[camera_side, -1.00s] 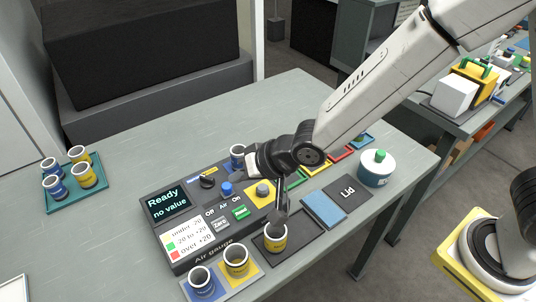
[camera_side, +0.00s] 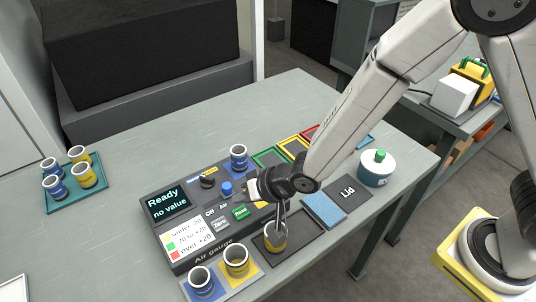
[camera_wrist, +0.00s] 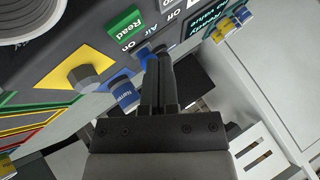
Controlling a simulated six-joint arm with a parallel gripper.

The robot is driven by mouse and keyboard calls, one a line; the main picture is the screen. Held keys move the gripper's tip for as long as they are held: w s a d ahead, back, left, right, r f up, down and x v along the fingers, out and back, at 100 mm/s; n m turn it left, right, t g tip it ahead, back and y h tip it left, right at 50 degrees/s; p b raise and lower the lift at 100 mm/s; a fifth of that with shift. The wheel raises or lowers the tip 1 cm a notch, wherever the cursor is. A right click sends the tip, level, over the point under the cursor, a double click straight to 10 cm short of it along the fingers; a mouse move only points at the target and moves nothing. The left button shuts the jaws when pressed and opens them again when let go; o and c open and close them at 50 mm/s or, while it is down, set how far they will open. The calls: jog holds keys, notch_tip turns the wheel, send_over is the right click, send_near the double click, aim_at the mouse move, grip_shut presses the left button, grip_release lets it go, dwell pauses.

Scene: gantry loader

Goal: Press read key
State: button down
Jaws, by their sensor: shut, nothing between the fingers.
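The green Read key (camera_side: 241,212) sits on the dark air gauge panel (camera_side: 180,258), right of the Zero key. The wrist view shows its green face and white "Read" lettering (camera_wrist: 124,22) at the upper left, uncovered. My gripper (camera_side: 279,232) is shut and empty, pointing down. In the side view it is right of the key, apart from it, and overlaps the yellow ring (camera_side: 276,240) on the dark mat. I cannot tell whether it touches that ring. In the wrist view the closed fingers (camera_wrist: 160,55) lie right of and below the key.
The gauge display (camera_side: 167,202) reads "Ready, no value". A blue ring (camera_side: 239,156) stands behind the panel, and blue (camera_side: 201,287) and yellow (camera_side: 236,265) rings stand in front. A white pot with a green knob (camera_side: 376,172) is at right. The left table is mostly clear.

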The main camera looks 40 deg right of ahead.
aim_at(233, 210)
jog(key=shift+f, duration=1.05)
jog(key=shift+f, duration=0.8)
dwell(2.5)
jog(key=shift+r, duration=0.8)
jog(key=shift+r, duration=0.15)
jog(key=shift+r, duration=2.35)
